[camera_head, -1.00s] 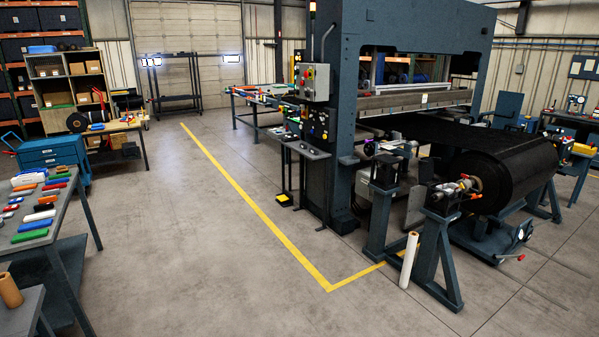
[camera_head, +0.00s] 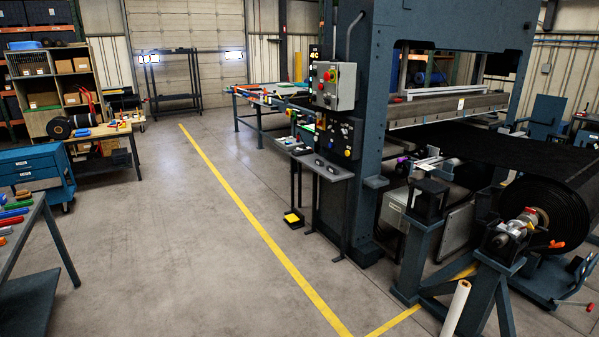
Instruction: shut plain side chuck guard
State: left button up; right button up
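The belt press (camera_head: 358,130) stands at the right, with a large black belt roll (camera_head: 556,205) in the stand before it. The roll's near shaft end carries a metal chuck (camera_head: 514,228) with an orange part, on top of a blue-grey stand (camera_head: 484,297). A second support (camera_head: 428,200) with a dark block on top stands to its left, closer to the press. I cannot tell at this size which part is the plain side chuck guard or how it stands. Neither of my grippers shows in the view.
A yellow floor line (camera_head: 262,232) runs along the press and turns right near the front. The floor left of it is clear. A white roll (camera_head: 457,308) leans by the stand. A foot pedal (camera_head: 293,219), blue cabinet (camera_head: 35,172) and work table (camera_head: 30,245) stand farther left.

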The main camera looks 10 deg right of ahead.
aim_at(482, 203)
jog(key=i, duration=3.85)
jog(key=z, duration=2.85)
